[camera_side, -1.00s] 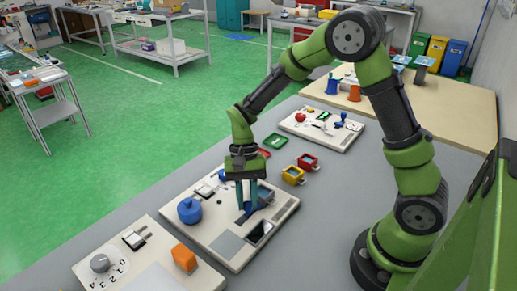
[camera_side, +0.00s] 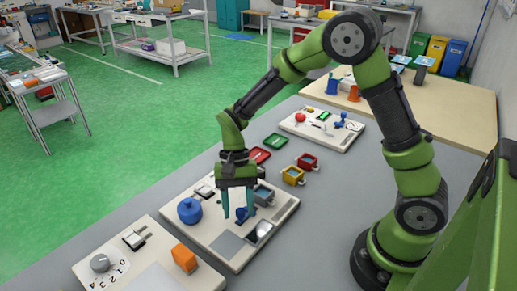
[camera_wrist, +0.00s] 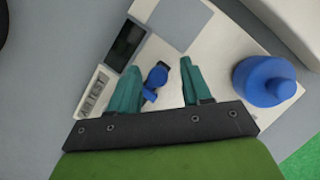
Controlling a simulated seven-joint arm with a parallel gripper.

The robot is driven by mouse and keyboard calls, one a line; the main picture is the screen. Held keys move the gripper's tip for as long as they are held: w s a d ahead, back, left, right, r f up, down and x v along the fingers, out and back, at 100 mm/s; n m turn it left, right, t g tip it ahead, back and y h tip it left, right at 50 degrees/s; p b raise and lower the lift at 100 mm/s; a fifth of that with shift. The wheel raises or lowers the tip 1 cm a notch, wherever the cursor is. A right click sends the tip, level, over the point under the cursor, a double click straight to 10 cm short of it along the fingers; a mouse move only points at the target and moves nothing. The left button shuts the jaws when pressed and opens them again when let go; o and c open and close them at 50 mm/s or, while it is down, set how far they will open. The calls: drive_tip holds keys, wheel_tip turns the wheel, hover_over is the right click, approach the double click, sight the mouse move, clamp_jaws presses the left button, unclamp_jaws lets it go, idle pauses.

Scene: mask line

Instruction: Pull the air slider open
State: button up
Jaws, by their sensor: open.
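A white panel (camera_side: 208,235) carries a small blue part (camera_side: 243,214), likely the air slider's handle, though its type is hard to tell. In the wrist view the blue part (camera_wrist: 156,78) shows between the fingers, nearer the left one. My gripper (camera_side: 238,213) is open, fingers pointing down over the panel. Its teal fingers (camera_wrist: 165,85) are apart, with clear space between the blue part and the right finger. The right finger in the side view stands close beside the blue part; contact cannot be told.
A round blue knob (camera_side: 189,210) stands left of my gripper. Yellow (camera_side: 293,176) and red (camera_side: 308,161) holders stand to the right. A panel with an orange block (camera_side: 184,258) is in front.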

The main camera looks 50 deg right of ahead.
drive_tip(key=v, duration=1.6)
drive_tip(key=shift+r, duration=0.35)
drive_tip(key=shift+w+d, duration=0.1)
drive_tip(key=s+d+r+n+t, duration=0.1)
drive_tip(key=s+r+n+t, duration=0.1)
drive_tip(key=s+t, duration=0.3)
drive_tip(key=s+d+r+n+t+h, duration=0.1)
drive_tip(key=s+t, duration=0.4)
drive_tip(key=s, duration=0.5)
drive_tip(key=shift+s+d+r+n, duration=0.3)
drive_tip(key=shift+r+n, duration=0.4)
drive_tip(key=shift+n, duration=0.3)
